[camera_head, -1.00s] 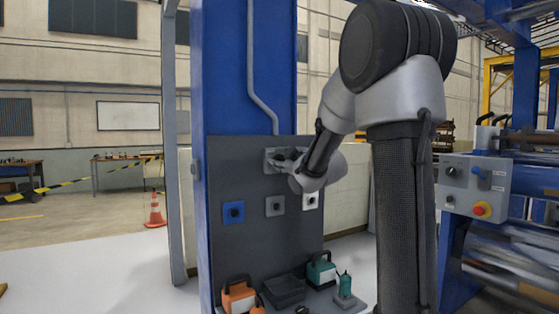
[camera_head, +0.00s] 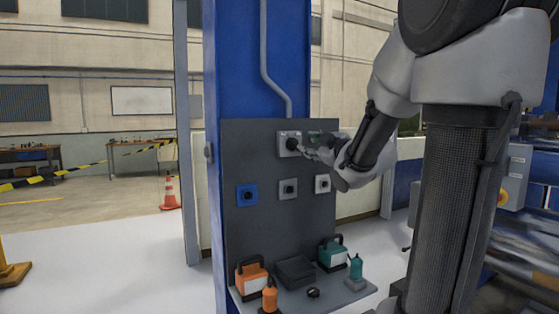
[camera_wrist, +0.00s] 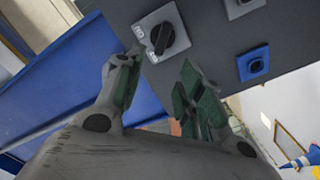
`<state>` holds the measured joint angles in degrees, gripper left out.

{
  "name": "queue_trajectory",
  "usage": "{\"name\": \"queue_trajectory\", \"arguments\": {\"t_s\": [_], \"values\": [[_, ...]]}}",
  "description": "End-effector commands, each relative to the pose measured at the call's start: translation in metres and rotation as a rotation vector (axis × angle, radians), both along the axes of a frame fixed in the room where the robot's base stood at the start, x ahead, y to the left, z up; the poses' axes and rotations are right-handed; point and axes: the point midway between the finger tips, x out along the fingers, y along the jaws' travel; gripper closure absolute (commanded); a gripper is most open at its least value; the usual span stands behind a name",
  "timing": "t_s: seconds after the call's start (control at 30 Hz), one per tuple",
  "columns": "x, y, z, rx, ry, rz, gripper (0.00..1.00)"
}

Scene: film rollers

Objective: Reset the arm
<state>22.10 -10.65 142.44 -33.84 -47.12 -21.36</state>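My gripper (camera_head: 312,144) is at the upper part of the dark panel (camera_head: 262,221), just right of a grey switch plate with a black rotary knob (camera_head: 292,144). In the wrist view my gripper (camera_wrist: 162,64) has its two green-padded fingers spread apart, with nothing between them. The black knob (camera_wrist: 162,38) shows just beyond the fingertips, apparently not gripped. Whether a finger touches the plate is unclear. My arm reaches in from the right in the head view.
Below are a blue switch (camera_head: 247,195), a grey switch (camera_head: 288,189) and a white switch (camera_head: 322,184). A shelf holds an orange case (camera_head: 251,279), a teal case (camera_head: 332,254), a black tray (camera_head: 296,272) and small bottles. Machinery stands at right; open floor lies left.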

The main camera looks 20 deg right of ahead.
Motion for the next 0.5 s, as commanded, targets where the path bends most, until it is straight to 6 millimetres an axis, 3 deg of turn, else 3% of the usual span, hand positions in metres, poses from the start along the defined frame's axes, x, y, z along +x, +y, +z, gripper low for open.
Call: {"name": "queue_trajectory", "arguments": {"t_s": [0.17, 0.27, 0.37, 0.47, 0.5], "values": [[0.000, 0.000, -0.001, 0.010, 0.004, -0.002, 0.62], [-0.001, -0.009, -0.018, 0.040, 0.075, -0.040, 0.62], [-0.011, -0.034, -0.060, 0.118, 0.238, -0.154, 0.62], [-0.045, -0.060, -0.112, 0.243, 0.453, -0.327, 0.62], [-0.064, -0.065, -0.129, 0.297, 0.536, -0.395, 0.62]]}}
